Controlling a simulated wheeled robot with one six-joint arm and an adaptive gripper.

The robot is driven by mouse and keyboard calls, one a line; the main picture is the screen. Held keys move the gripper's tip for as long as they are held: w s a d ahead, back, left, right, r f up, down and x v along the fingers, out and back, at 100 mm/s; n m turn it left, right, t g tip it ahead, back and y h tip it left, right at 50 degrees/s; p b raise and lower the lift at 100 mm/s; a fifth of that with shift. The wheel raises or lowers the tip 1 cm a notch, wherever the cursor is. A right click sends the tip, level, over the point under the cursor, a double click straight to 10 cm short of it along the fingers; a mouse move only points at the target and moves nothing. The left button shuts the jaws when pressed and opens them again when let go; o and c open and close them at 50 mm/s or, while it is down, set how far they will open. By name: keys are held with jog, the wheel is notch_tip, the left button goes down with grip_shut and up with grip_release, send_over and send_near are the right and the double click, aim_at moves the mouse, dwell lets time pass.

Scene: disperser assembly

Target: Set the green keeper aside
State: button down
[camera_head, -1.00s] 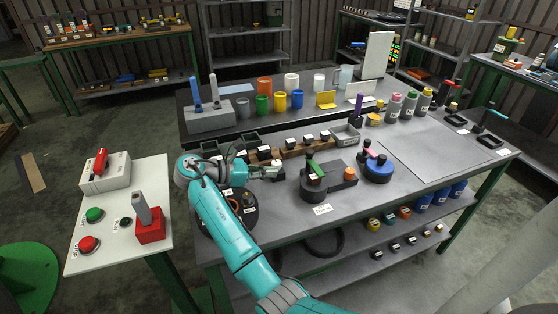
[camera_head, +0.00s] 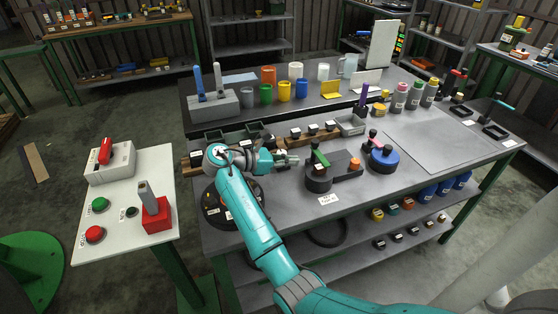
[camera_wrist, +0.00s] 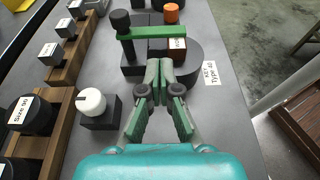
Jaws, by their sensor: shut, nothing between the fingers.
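The green keeper (camera_wrist: 160,32) is a flat green bar lying across the top of a dark fixture (camera_wrist: 185,68). Its left end meets a black round-topped post (camera_wrist: 121,22) in the wrist view. In the head view the keeper (camera_head: 320,158) sits on the fixture (camera_head: 318,183) near the middle of the bench. My gripper (camera_wrist: 159,72) is shut and empty, its fingertips just short of the keeper in the wrist view. In the head view my gripper (camera_head: 292,160) is left of the fixture. I cannot tell whether the fingertips touch the fixture.
A white-knobbed black block (camera_wrist: 95,106) stands left of my gripper. A wooden rack (camera_wrist: 45,115) of labelled blocks is farther left. An orange knob (camera_wrist: 171,12) rises from the fixture. A blue round part (camera_head: 382,161) is right of it. A grey mat (camera_head: 440,140) lies clear at right.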

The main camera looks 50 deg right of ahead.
aim_at(324, 157)
jog(key=x, duration=0.4)
jog(key=r+x, duration=0.1)
jog(key=x, duration=0.2)
jog(key=shift+d, duration=0.1)
jog(key=shift+s, duration=0.2)
jog(key=shift+d+n+t, duration=0.1)
jog(key=shift+n+t, duration=0.3)
jog(key=shift+t, duration=0.1)
jog(key=shift+s+d+h, duration=0.1)
jog(key=shift+h, duration=0.2)
